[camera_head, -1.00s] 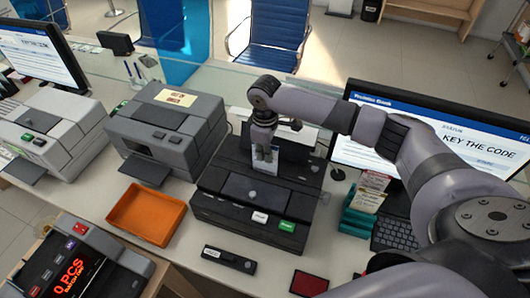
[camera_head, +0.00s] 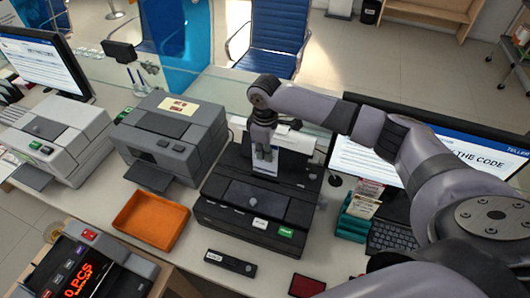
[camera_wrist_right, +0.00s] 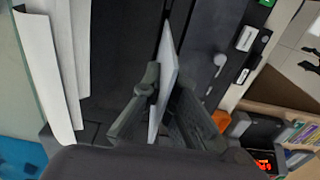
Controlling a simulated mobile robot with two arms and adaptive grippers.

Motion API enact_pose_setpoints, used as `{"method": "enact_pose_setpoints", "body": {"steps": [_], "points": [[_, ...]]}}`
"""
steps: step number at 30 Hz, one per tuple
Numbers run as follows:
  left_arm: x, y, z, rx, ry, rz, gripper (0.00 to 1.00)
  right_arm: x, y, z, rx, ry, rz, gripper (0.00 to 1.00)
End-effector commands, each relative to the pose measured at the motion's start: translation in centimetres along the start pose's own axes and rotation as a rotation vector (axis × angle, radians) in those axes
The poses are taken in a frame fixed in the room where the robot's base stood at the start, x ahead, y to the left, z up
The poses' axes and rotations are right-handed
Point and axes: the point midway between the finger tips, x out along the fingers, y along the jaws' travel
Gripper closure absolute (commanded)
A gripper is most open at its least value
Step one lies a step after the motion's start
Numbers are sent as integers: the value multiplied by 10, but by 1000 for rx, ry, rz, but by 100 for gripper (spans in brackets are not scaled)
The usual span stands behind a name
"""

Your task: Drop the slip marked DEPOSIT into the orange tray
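My right gripper (camera_head: 265,153) is over the black machine (camera_head: 262,212) at the middle of the counter, pointing down. In the right wrist view, its fingers (camera_wrist_right: 160,110) are closed on a thin white slip (camera_wrist_right: 166,72), seen nearly edge-on. The slip's pale lower part (camera_head: 265,168) shows below the fingers in the head view. I cannot read any marking on it. The orange tray (camera_head: 153,222) lies on the counter, left of the black machine, and looks empty. My left gripper is not in view.
White sheets (camera_head: 290,137) stand at the back of the black machine. A grey machine (camera_head: 170,140) is behind the tray, and a red-lit counter (camera_head: 85,270) is in front left. A teal holder with slips (camera_head: 357,215) and a monitor (camera_head: 400,150) are at the right.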

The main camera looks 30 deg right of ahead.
Motion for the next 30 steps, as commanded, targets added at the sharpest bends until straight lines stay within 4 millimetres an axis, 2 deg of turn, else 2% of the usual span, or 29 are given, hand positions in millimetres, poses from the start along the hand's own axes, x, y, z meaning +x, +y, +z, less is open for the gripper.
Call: {"method": "enact_pose_setpoints", "body": {"steps": [5, 21, 30], "points": [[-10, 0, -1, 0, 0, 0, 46, -12, 0, 0, 0, 1, 0, 100], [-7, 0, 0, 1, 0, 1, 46, -36, 0, 0, 0, 1, 0, 100], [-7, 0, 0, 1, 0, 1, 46, -37, 0, 0, 0, 1, 0, 100]]}}
